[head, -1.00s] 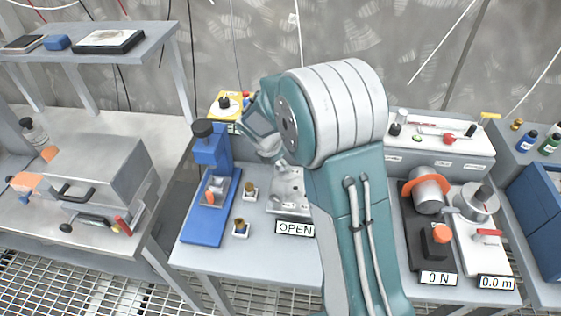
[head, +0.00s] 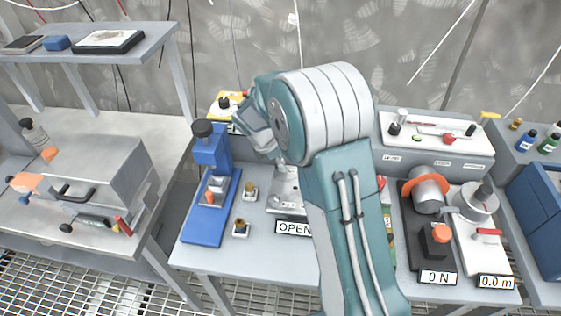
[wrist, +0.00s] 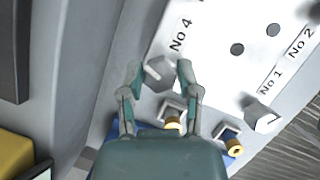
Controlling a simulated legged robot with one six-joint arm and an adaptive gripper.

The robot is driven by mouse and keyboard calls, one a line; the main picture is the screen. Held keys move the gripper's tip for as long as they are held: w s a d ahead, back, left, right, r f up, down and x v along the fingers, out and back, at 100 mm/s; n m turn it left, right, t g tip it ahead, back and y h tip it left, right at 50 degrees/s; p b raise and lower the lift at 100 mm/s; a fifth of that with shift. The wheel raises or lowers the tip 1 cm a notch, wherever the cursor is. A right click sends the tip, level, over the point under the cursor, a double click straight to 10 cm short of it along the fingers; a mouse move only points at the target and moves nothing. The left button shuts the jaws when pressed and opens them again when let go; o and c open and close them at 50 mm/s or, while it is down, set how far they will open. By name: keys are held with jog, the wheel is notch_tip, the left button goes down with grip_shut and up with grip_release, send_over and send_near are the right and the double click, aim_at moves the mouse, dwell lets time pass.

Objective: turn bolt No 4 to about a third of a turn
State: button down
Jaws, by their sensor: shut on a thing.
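The metal plate (wrist: 215,25) fills the upper middle of the wrist view and bears printed labels No 4, No 1 and No 2. Bolt No 4 (wrist: 158,74) is a grey hex head beside its label, at the plate's edge. My gripper (wrist: 158,69) has a finger on either side of this head and is shut on it. How far the bolt is turned cannot be read. In the head view the plate (head: 283,195) is partly hidden by my arm, and the fingertips and bolt are hidden too.
Another grey bolt (wrist: 262,116) stands by the No 1 label. Two small brass-topped blocks (head: 250,190) (head: 240,229) stand between the plate and the blue press (head: 208,215). An OPEN sign (head: 292,228) stands in front of the plate. A yellow box (head: 224,104) is behind.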

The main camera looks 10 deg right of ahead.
jog(key=m+g, duration=0.1)
jog(key=m, duration=0.3)
jog(key=shift+w+a+f+m+g, duration=0.1)
jog(key=shift+m+g, duration=0.2)
jog(key=shift+g, duration=0.1)
jog(key=m+g, duration=0.1)
jog(key=m, duration=0.1)
jog(key=m+y, duration=0.1)
jog(key=m, duration=0.2)
jog(key=shift+w+g+y, duration=0.1)
jog(key=shift+g+y, duration=0.2)
jog(key=shift+g, duration=0.1)
jog(key=m+y, duration=0.1)
jog(key=m, duration=0.2)
jog(key=m+g, duration=0.1)
jog(key=m, duration=0.1)
jog(key=shift+m+y, duration=0.4)
jog(key=shift+w+m+y, duration=0.1)
jog(key=shift+m+y, duration=0.8)
jog(key=shift+m, duration=1.7)
jog(key=shift+c, duration=1.5)
grip_release()
